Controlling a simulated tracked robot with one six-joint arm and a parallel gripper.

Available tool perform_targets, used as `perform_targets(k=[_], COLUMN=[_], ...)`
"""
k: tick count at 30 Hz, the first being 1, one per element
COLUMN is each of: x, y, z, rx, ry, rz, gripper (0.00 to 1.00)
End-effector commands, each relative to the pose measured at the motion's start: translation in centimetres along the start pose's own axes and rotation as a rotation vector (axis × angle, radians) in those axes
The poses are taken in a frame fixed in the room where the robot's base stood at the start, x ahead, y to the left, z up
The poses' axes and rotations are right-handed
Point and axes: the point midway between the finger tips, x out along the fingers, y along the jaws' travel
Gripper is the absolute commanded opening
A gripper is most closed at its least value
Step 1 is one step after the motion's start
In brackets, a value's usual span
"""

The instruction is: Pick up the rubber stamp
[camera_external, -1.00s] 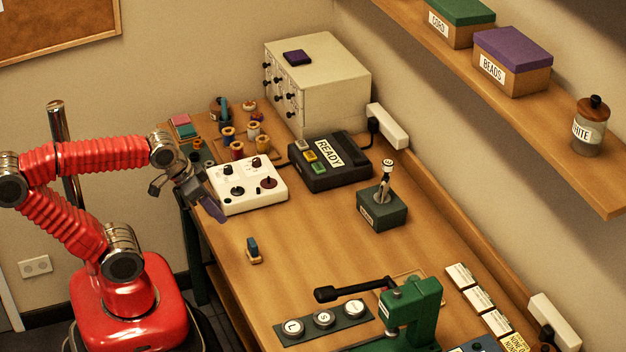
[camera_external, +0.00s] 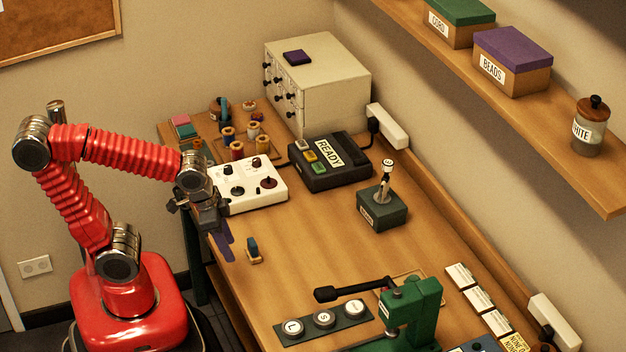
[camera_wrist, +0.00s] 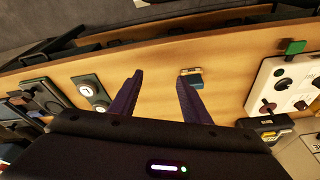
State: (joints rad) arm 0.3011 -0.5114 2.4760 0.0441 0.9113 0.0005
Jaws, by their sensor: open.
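The rubber stamp, a small upright blue block on a light wooden base, stands on the tabletop near its left edge in the external view (camera_external: 253,249). In the wrist view the stamp (camera_wrist: 194,79) shows just past the tip of the right finger, partly hidden by it. My gripper (camera_external: 228,250) has dark purple fingers and is just left of the stamp, pointing down. In the wrist view the gripper (camera_wrist: 160,82) is open, with bare table between its fingers. It appears apart from the stamp.
A white control box (camera_external: 250,190) with knobs stands behind the stamp. A black READY box (camera_external: 345,178) and a joystick box (camera_external: 382,212) are farther right. A green press (camera_external: 410,308) and a panel with round buttons (camera_external: 324,320) are in front. The table's middle is clear.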

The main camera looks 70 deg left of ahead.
Motion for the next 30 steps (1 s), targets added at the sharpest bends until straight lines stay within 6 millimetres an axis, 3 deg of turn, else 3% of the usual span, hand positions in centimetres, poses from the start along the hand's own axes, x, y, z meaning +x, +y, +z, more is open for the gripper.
perform_targets(k=[12, 23, 30], x=[5.2, 8.2, 9.4], y=[4.3, 5.8, 6.0], z=[1.7, 3.0, 2.5], rx=[0.421, 0.845, 1.143], ry=[-0.277, -0.518, -0.679], rz=[-0.081, -0.234, -0.381], gripper=[0.43, 0.43, 0.43])
